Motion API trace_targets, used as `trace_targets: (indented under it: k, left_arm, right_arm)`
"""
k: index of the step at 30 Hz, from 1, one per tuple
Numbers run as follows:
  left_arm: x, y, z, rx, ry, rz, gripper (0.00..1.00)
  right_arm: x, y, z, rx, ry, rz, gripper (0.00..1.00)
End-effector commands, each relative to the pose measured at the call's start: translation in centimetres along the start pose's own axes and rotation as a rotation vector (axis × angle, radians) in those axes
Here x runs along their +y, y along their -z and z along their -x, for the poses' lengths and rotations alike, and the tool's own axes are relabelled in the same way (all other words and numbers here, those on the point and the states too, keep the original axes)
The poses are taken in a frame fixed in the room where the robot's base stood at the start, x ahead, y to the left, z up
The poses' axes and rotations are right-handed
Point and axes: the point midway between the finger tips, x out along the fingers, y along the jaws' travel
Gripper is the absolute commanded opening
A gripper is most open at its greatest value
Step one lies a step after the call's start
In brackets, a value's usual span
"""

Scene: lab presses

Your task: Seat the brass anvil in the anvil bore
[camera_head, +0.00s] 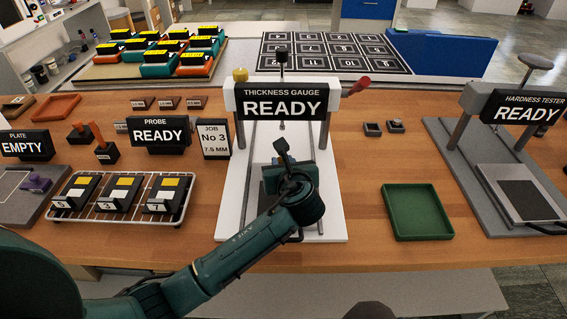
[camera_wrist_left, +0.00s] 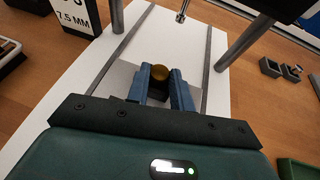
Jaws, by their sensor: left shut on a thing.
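My left gripper (camera_wrist_left: 161,80) is shut on the brass anvil (camera_wrist_left: 160,73), whose round golden top shows between the blue fingertips in the left wrist view. In the head view my left gripper (camera_head: 276,178) is over the white base of the thickness gauge (camera_head: 334,205), below its spindle (camera_head: 282,126). The wrist hides the anvil there. The anvil bore is not visible, so I cannot tell whether the anvil is over it or in it. My right gripper is not in view.
Two gauge posts and the READY sign (camera_head: 283,105) stand close behind the gripper. A green tray (camera_head: 418,228) and the hardness tester (camera_head: 519,190) are on the right. A wire rack (camera_head: 183,211) with several dark blocks is on the left. Bare table lies between gauge and tray.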

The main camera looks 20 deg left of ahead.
Motion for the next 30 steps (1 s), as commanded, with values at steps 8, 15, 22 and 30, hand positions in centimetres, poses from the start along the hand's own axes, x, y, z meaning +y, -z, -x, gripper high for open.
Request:
trace_targets:
  k: [8,15,22,30]
  left_arm:
    - [0.0,0.0,0.0,-0.002,0.001,0.0,0.0]
    - [0.0,0.1,-0.1,-0.001,0.001,0.0,0.4]
    - [0.0,0.1,-0.1,-0.001,0.001,0.001,0.44]
    - [-0.1,-0.2,1.9,-0.001,0.004,0.001,0.44]
  right_arm:
    - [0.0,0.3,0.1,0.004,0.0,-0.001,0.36]
    - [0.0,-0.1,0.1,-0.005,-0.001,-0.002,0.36]
    - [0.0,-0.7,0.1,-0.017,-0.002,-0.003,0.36]
    - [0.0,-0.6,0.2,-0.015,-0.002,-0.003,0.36]
